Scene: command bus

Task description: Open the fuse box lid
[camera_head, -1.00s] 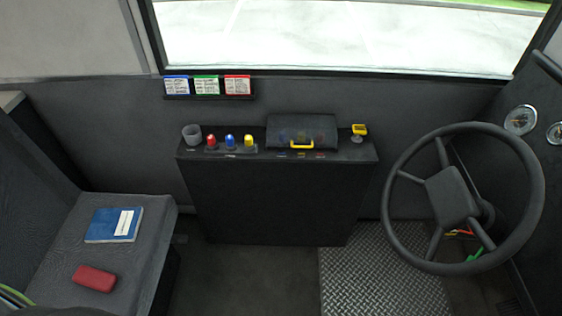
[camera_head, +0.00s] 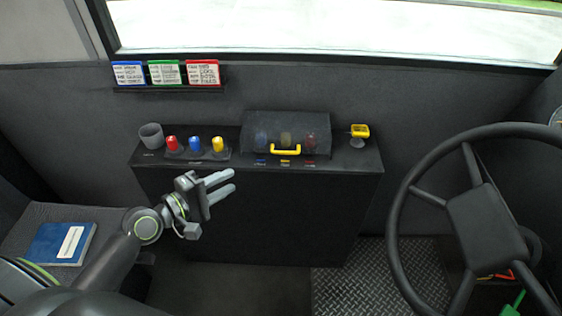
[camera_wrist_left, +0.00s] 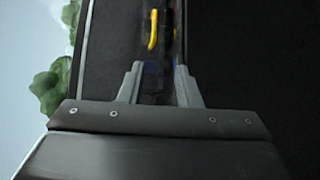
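The fuse box (camera_head: 287,132) sits on top of the dark console. Its dark, see-through lid is closed, and blurred coloured shapes show behind it. A yellow handle (camera_head: 285,150) is on the lid's lower front edge. My left gripper (camera_head: 231,181) is in front of the console, below and left of the handle, not touching it. Its two fingers are apart with nothing between them. In the left wrist view the yellow handle (camera_wrist_left: 153,29) shows ahead, beyond the fingertips (camera_wrist_left: 159,66). My right gripper is not in view.
On the console (camera_head: 250,215), a grey cup (camera_head: 151,136) and red, blue and yellow knobs stand left of the box. A small yellow-topped item (camera_head: 359,133) stands right. Three cards (camera_head: 165,73) hang behind. The steering wheel (camera_head: 480,220) is at right. A blue book (camera_head: 62,243) lies on the seat.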

